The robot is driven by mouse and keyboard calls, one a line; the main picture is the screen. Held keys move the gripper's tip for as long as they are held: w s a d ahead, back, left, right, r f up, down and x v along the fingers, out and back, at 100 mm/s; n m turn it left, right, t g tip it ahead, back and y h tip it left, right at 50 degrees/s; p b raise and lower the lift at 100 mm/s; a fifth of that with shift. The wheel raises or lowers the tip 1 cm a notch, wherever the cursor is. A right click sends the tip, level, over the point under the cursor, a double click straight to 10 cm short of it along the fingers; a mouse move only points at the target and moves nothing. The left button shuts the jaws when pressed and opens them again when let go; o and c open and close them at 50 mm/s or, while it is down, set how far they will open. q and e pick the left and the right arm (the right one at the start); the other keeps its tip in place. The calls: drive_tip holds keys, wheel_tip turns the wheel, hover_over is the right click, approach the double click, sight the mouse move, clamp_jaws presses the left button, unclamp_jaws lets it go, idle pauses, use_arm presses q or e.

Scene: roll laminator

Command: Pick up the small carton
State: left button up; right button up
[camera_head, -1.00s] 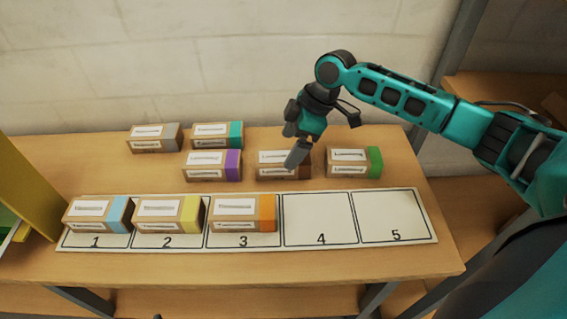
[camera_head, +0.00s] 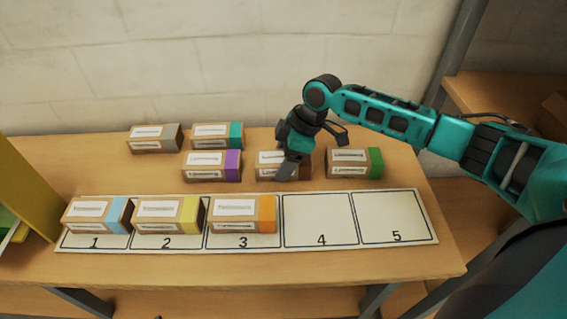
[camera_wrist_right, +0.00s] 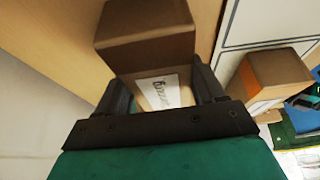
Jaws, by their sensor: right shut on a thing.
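The small carton with the dark brown end (camera_head: 268,174) stands on the table behind the numbered strip, between the purple-ended and green-ended cartons. My right gripper (camera_head: 287,170) reaches down over it and partly hides its label. In the right wrist view the carton (camera_wrist_right: 150,48) sits between the two fingers of my right gripper (camera_wrist_right: 163,85), which is shut on it. The carton appears to rest on the table still. My left gripper is not in view.
Purple-ended (camera_head: 205,172) and green-ended (camera_head: 348,170) cartons flank it closely. Grey-ended (camera_head: 148,145) and teal-ended (camera_head: 212,143) ones stand behind. Light blue (camera_head: 90,222), yellow (camera_head: 160,222) and orange (camera_head: 235,222) ones fill slots 1 to 3. Slots 4 (camera_head: 320,218) and 5 (camera_head: 393,215) are empty.

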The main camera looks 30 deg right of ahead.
drive_tip(key=c, duration=0.6)
drive_tip(key=shift+r, duration=0.1)
